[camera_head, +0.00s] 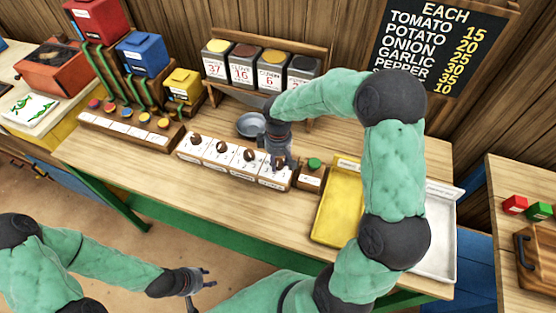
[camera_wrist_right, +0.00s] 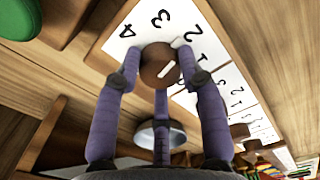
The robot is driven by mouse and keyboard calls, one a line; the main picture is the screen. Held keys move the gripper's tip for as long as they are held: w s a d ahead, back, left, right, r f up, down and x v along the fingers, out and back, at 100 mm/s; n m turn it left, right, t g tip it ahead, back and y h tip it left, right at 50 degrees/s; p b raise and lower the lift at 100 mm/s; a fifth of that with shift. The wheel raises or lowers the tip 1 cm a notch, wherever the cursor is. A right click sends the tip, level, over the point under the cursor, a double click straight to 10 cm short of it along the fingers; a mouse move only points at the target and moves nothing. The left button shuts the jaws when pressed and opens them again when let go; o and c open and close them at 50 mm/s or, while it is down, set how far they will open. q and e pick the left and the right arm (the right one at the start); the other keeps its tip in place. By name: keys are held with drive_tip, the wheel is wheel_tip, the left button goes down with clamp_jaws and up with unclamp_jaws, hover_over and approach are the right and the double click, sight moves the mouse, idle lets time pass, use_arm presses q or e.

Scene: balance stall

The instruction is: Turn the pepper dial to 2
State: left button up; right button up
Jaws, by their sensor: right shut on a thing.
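A row of brown dials sits on a white-faced wooden block (camera_head: 222,160) in the middle of the bench. My right gripper (camera_head: 279,162) reaches down over the rightmost dial. In the right wrist view its purple fingers are shut around the brown dial knob (camera_wrist_right: 160,66), on a white plate (camera_wrist_right: 135,38) with printed numbers 4, 3 and 2. The label naming this dial is not readable. My left gripper (camera_head: 202,281) is open and empty, low in front of the bench.
A green button block (camera_head: 311,177) stands just right of the dials. A grey bowl (camera_head: 245,126) and several labelled canisters (camera_head: 243,66) stand behind. The bench front is clear.

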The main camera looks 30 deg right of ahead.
sight(278, 161)
drive_tip(key=shift+m, duration=1)
drive_tip(key=o, duration=1.2)
drive_tip(key=shift+c, duration=0.2)
wheel_tip(278, 161, up, 12)
